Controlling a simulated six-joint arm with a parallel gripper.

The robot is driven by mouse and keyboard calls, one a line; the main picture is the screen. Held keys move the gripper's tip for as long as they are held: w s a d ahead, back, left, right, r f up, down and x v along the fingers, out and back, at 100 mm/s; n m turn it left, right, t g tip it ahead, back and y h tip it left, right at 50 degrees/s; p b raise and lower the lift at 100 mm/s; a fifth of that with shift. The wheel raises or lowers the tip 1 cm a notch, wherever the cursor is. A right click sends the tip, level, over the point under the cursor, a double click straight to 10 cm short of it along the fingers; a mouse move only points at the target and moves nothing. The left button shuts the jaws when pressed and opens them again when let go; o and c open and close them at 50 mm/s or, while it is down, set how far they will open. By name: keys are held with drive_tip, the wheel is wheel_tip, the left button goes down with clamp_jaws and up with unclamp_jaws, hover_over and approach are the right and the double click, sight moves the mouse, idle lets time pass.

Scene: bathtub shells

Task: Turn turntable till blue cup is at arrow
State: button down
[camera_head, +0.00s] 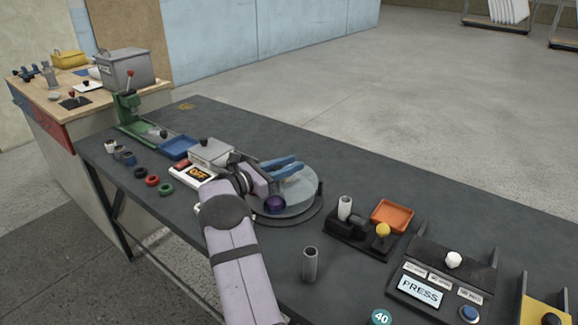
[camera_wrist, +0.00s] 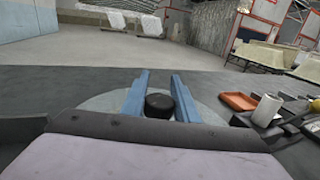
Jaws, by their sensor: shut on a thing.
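The turntable (camera_head: 296,196) is a round pale grey disc on the dark bench, partly covered by my arm. It also shows in the wrist view (camera_wrist: 100,104) behind my fingers. My gripper (camera_head: 297,164) has two blue fingers above the disc. In the wrist view my gripper (camera_wrist: 160,78) has a dark round knob (camera_wrist: 159,104) between its fingers and is shut on it. I cannot make out a blue cup or an arrow on the turntable; my arm and gripper hide part of it.
Left of the turntable are a grey lidded box (camera_head: 211,152), an OFF display (camera_head: 199,174) and a blue tray (camera_head: 178,148). To its right are a black fixture (camera_head: 350,238), an orange tray (camera_head: 393,215) and a PRESS panel (camera_head: 420,290). A grey tube (camera_head: 310,265) stands in front.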

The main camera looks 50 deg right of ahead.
drive_tip(key=shift+s+a+m+g+y, duration=0.15)
drive_tip(key=shift+m+g+y, duration=0.15)
drive_tip(key=shift+m+g, duration=0.25)
drive_tip(key=shift+s+m+g+y, duration=0.1)
drive_tip(key=shift+m+g+y, duration=0.25)
drive_tip(key=shift+g, duration=0.4)
drive_tip(key=shift+s+m+g+b, duration=0.15)
drive_tip(key=shift+m+g+b, duration=0.15)
drive_tip(key=shift+g, duration=0.1)
drive_tip(key=c, duration=1.4)
unclamp_jaws()
drive_tip(key=shift+a, duration=0.1)
drive_tip(key=shift+b+v, duration=0.45)
drive_tip(key=shift+v, duration=3.2)
drive_tip(key=shift+r, duration=0.1)
